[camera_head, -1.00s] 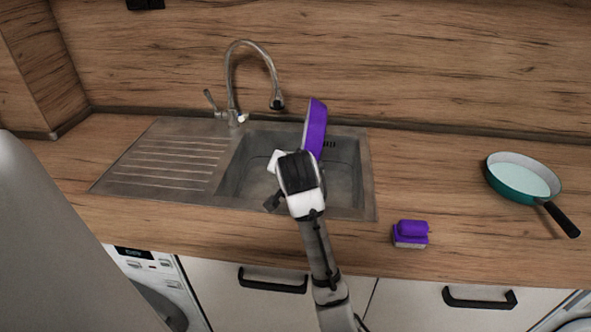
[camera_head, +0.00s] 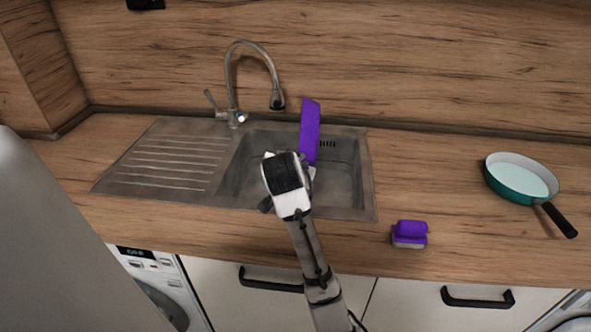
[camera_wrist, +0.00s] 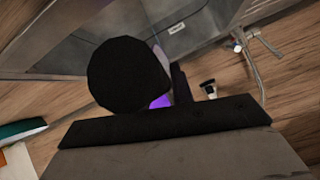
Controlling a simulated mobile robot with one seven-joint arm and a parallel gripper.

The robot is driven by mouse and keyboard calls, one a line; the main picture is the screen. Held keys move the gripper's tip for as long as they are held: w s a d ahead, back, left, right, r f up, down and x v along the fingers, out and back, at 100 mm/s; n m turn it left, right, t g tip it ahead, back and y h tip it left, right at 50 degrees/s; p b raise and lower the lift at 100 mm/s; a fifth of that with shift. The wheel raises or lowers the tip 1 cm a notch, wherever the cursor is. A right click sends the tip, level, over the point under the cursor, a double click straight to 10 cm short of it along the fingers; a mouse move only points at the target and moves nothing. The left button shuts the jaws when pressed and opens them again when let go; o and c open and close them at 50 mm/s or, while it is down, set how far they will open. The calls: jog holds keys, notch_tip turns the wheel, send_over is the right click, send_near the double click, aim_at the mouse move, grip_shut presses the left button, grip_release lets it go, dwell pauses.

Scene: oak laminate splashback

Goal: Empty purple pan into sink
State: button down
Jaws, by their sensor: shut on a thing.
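The purple pan (camera_head: 310,131) is held on its edge above the sink (camera_head: 343,181), steeply tilted, so I see mostly its purple side. My gripper (camera_head: 301,172) is over the sink basin and shut on the pan's handle. In the wrist view the dark round handle end (camera_wrist: 128,75) fills the middle, with a small patch of the purple pan (camera_wrist: 161,101) behind it. The pan's inside is hidden, so I cannot tell whether anything is in it. The visible part of the basin shows no loose object.
The tap (camera_head: 232,95) arches behind the basin, left of the pan. A ribbed drainboard (camera_head: 170,160) lies left. A purple-topped sponge or brush (camera_head: 409,234) sits on the counter front. A teal pan (camera_head: 520,180) with a black handle stands right. Counter between is clear.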

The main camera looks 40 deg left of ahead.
jog(key=shift+s+a+n+t+h+p, duration=0.4)
jog(key=shift+s+a+n+h+p, duration=0.15)
jog(key=shift+a, duration=0.2)
dwell(0.9)
jog(key=b, duration=0.1)
jog(key=w+d+m+y, duration=0.1)
jog(key=d+g+b, duration=0.1)
jog(key=shift+w+d+f+m+y+b, duration=0.2)
jog(key=shift+w+f+m+y+b, duration=0.05)
jog(key=shift+w+m+y+b, duration=0.1)
jog(key=w+d+f+m+g+y, duration=0.35)
jog(key=w+d+m+y, duration=0.3)
jog(key=d, duration=0.25)
jog(key=w+d+r+m+y+p, duration=0.3)
jog(key=w+d+r+y+p, duration=0.1)
jog(key=d+r+p, duration=0.1)
jog(key=shift+d+r+t, duration=0.35)
jog(key=shift+d+r, duration=0.35)
jog(key=shift+r, duration=0.4)
dwell(0.5)
